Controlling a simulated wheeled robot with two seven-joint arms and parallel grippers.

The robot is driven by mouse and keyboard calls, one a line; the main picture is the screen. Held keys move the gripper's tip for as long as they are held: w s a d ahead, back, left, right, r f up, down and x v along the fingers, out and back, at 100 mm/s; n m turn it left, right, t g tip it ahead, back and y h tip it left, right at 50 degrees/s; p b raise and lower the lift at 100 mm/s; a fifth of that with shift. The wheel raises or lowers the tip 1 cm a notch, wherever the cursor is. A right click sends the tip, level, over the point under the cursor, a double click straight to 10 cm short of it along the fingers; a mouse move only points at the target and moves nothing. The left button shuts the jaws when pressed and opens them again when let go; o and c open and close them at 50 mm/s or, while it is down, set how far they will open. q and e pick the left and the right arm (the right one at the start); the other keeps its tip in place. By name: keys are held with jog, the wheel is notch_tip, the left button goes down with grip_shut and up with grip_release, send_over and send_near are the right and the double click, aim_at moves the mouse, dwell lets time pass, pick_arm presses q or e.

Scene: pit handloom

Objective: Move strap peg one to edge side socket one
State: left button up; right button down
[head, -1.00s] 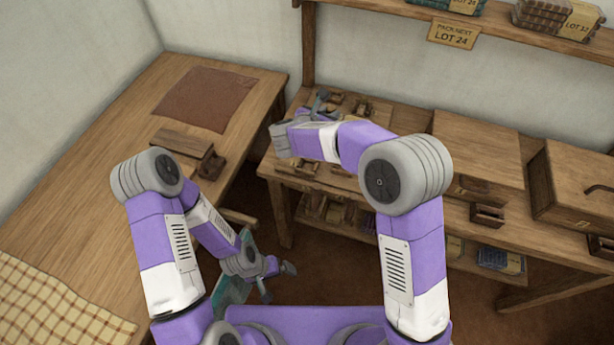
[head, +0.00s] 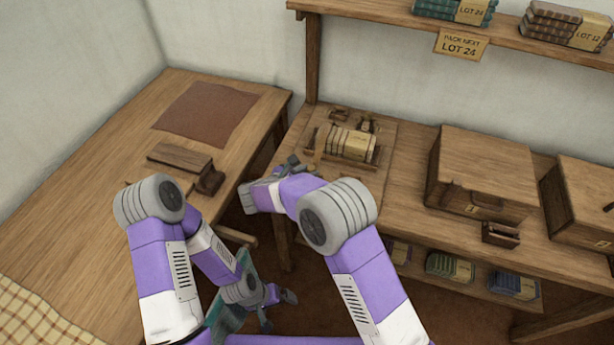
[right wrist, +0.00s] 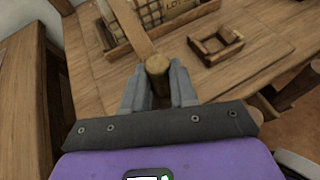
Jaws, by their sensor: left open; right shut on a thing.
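My right gripper (right wrist: 156,85) is shut on a wooden peg in the right wrist view. The peg (right wrist: 157,66) shows its round end between the fingertips. In the head view the right gripper (head: 293,165) is at the near-left edge of the bench, by a wooden board (head: 383,138); the peg cannot be made out clearly there. My left gripper (head: 276,298) is open and empty, low beside the left table. I cannot tell which hole is edge side socket one.
Wooden boxes (head: 482,168) stand to the right. The left table holds a brown cloth (head: 205,113) and a wooden block (head: 180,160).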

pick_arm(q)
jog(key=shift+f, duration=0.1)
pick_arm(e)
jog(key=shift+f, duration=0.3)
jog(key=shift+f, duration=0.2)
jog(key=c, duration=0.9)
grip_release()
pick_arm(q)
jog(key=shift+f, duration=0.25)
